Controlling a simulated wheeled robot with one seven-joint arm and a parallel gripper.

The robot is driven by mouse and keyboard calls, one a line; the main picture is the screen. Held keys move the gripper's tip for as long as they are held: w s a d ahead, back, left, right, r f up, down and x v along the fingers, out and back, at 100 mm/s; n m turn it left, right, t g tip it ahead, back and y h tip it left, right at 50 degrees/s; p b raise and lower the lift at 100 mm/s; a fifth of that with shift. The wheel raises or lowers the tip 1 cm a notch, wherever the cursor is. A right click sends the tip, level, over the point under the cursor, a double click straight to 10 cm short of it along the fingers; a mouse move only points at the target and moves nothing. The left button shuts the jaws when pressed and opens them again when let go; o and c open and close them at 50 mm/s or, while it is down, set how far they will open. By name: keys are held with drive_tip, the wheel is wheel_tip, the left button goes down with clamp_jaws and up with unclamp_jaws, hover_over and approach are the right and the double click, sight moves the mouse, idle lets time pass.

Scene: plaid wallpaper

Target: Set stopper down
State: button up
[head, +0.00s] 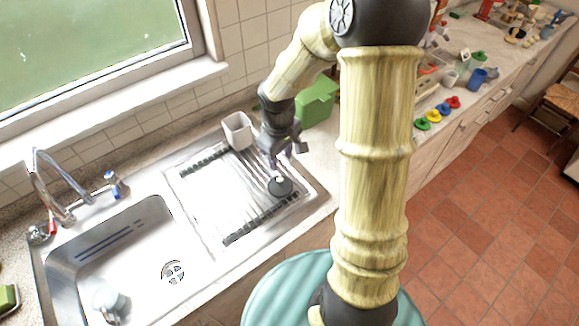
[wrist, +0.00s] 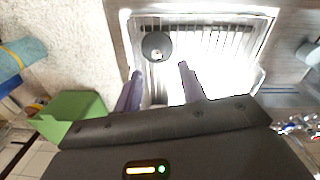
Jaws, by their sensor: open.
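The stopper (head: 280,186), a dark round disc with a small light knob, appears to lie on the ridged metal draining board (head: 208,205), near its right end. In the wrist view, the stopper (wrist: 157,46) shows beyond the fingertips. My gripper (head: 283,156) is just above and behind the stopper in the head view, pointing down. In the wrist view, my gripper (wrist: 160,70) has its two fingers spread with nothing between them. The exact gap between fingertips and stopper is hard to tell.
A pale square cup (head: 238,130) stands at the board's back edge. A green box (head: 316,102) is behind my gripper on the counter. The sink basin (head: 135,245) is left, with a tap (head: 50,190). Colourful items line the counter at right. The board's middle is clear.

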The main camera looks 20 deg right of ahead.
drive_tip(key=s+r+m+t, duration=0.2)
drive_tip(key=s+r+m, duration=0.3)
drive_tip(key=s, duration=0.6)
drive_tip(key=shift+a+r+m, duration=0.3)
drive_tip(key=shift+r+m, duration=0.05)
drive_tip(key=shift+m, duration=0.15)
drive_tip(key=shift+w, duration=0.1)
